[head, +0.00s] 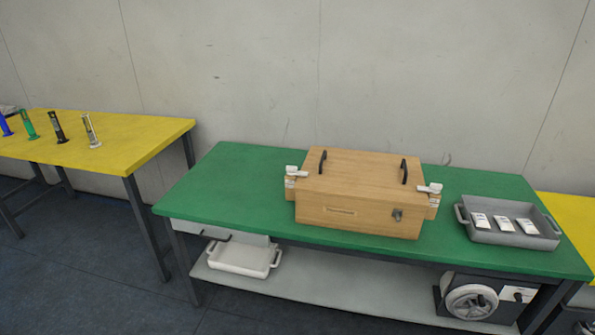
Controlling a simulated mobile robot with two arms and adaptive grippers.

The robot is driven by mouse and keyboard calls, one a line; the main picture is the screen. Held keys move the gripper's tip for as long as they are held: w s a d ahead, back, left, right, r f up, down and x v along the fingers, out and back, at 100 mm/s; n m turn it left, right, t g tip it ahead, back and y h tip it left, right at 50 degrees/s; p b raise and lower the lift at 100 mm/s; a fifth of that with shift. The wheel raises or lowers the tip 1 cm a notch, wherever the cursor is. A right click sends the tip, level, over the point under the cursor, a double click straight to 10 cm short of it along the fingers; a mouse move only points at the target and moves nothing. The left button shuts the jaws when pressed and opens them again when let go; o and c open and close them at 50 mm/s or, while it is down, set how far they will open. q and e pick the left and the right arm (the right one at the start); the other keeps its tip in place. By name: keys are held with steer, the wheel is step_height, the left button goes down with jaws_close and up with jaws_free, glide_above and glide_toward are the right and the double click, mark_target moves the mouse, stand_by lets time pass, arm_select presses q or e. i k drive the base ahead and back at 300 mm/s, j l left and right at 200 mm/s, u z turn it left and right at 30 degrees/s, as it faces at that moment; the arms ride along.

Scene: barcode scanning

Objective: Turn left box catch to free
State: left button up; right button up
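The left box catch (295,172) is a white piece on the box's left side. A similar white right catch (431,189) is on the right side. The exact turn of either catch is too small to tell. Neither of my grippers is in view.
A grey tray (510,235) with several white packets stands at the table's right end. A white bin (243,258) and a wheeled device (472,301) sit on the lower shelf. A yellow table (125,145) at left holds several scanner-like devices. The green table's left end is clear.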

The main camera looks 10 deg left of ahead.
mark_target(291, 170)
steer(key=i+u, duration=0.4)
steer(key=i+l+u, duration=0.15)
steer(key=i+u, duration=0.25)
steer(key=i, duration=0.2)
